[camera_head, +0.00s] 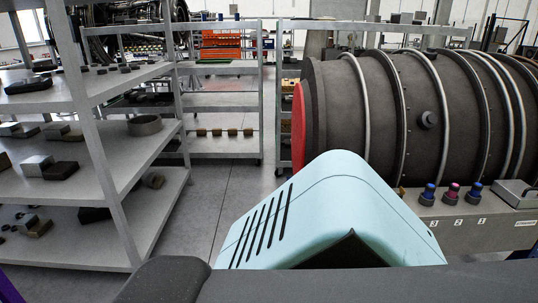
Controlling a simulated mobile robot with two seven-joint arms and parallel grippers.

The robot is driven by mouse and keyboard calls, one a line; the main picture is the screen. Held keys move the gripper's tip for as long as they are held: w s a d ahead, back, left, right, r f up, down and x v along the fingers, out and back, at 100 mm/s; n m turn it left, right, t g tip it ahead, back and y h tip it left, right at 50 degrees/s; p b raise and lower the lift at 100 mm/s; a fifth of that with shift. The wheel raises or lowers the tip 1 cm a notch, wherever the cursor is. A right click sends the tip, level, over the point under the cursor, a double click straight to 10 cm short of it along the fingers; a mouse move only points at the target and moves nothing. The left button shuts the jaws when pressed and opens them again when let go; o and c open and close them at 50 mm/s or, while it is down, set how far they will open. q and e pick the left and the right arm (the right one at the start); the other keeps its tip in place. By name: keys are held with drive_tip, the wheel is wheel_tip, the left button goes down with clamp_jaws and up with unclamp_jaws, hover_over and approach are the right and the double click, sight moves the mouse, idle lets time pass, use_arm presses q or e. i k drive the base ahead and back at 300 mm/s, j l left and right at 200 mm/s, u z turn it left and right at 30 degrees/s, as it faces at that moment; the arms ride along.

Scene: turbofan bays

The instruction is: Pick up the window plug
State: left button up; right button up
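No part is marked as the window plug, and I cannot tell which part it is. Three small plug-like parts stand upright in a row on a grey bench (480,235) at the right: one with a blue top (428,194) by the 3, one with a pink top (451,194) by the 2, and one with a blue top (474,193) by the 1. A dark round knob (428,119) sticks out of the side of the dark engine casing (385,110) behind them. Neither gripper is in view.
A shelf rack (120,200) with loose blocks stands at the left. More racks (225,103) stand behind, one with orange bins (220,44). Grey floor (215,205) is clear between them. A light blue slotted shell hides the bench's left part. A grey box (515,194) sits on the bench.

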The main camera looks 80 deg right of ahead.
sight(454, 188)
drive_tip(key=z, duration=4.05)
